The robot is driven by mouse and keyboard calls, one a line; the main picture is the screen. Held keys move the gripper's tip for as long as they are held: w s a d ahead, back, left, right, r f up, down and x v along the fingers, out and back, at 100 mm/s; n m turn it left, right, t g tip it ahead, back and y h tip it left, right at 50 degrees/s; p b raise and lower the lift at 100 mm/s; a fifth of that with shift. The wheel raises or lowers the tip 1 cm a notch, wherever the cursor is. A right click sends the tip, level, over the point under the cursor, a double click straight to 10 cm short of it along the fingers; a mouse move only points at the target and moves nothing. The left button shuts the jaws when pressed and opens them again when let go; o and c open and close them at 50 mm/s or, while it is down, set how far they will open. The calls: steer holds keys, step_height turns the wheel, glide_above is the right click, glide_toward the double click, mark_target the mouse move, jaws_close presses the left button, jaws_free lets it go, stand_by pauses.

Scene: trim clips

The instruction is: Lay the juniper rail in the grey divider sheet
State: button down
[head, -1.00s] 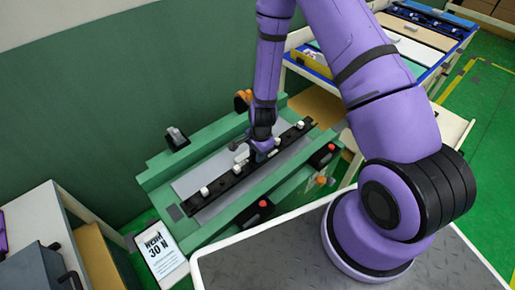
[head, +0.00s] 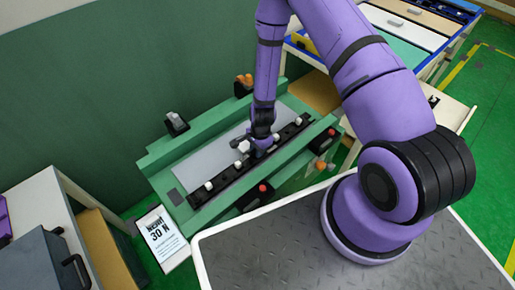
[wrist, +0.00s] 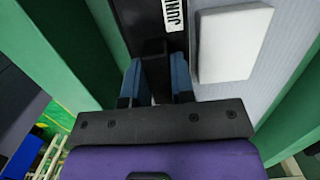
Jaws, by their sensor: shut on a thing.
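The juniper rail (head: 228,180) is a long black bar with several white knobs along it. In the wrist view its white label (wrist: 174,12) reads "JUNI", partly cut off. My gripper (head: 262,146) is shut on the rail near its middle; the blue fingertips (wrist: 155,82) straddle a black grip part of it. The grey divider sheet (head: 205,158) lies in a green frame. The rail runs along the sheet's near side, roughly parallel to its long edge. Whether the rail touches the sheet or hangs just above it, I cannot tell.
The green frame (head: 165,160) carries black clamps, one (head: 176,124) at the back, and red and orange knobs. A white block (wrist: 232,43) shows beside the rail in the wrist view. Trays of panels (head: 410,35) are at the back right.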

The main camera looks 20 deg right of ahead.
steer(key=c, duration=0.9)
jaws_free()
steer(key=r, duration=0.7)
steer(key=d+r, duration=0.1)
steer(key=r, duration=0.2)
steer(key=shift+w+d+r, duration=0.1)
steer(key=shift+w+r, duration=0.05)
steer(key=shift+r, duration=0.2)
